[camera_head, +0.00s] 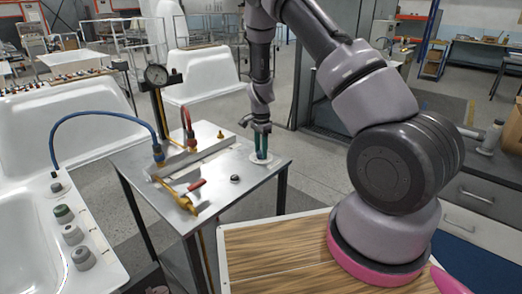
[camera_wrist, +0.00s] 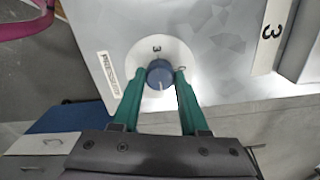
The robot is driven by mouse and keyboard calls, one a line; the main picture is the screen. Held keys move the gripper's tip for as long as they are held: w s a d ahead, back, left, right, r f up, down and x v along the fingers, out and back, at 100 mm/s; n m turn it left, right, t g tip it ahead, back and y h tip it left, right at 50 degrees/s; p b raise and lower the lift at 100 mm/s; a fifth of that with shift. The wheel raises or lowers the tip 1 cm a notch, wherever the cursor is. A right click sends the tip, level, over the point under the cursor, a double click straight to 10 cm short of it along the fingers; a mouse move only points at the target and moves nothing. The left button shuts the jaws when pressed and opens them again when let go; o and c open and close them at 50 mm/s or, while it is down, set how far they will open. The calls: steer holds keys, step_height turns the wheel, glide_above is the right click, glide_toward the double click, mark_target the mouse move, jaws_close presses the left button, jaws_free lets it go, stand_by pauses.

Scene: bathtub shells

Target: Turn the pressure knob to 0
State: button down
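The pressure knob (camera_wrist: 159,75) is blue and round, with a pale pointer line towards the bottom of the wrist view. It sits on a white round dial (camera_wrist: 155,50) with a "3" at the top of the picture. A partly blurred "PRESSURE" label (camera_wrist: 108,74) lies beside it. My gripper (camera_wrist: 160,72) has its green fingers on either side of the knob, with small gaps apparent; I cannot tell whether either touches. In the head view, my gripper (camera_head: 261,158) points down at the right corner of the metal table (camera_head: 205,158), where the fingers hide the knob.
A pressure gauge (camera_head: 156,75), a red-handled valve (camera_head: 189,130) and brass fittings (camera_head: 178,195) stand on the table left of my gripper. A small black knob (camera_head: 235,178) is nearby. A blue hose (camera_head: 90,114) runs to a white bathtub (camera_head: 25,235).

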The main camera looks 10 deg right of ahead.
steer(key=shift+n, duration=0.4)
steer(key=n, duration=0.3)
steer(key=shift+n, duration=0.4)
steer(key=n, duration=0.4)
steer(key=shift+n, duration=0.3)
steer(key=n, duration=0.4)
steer(key=shift+n, duration=2.4)
steer(key=shift+c, duration=2.1)
jaws_free()
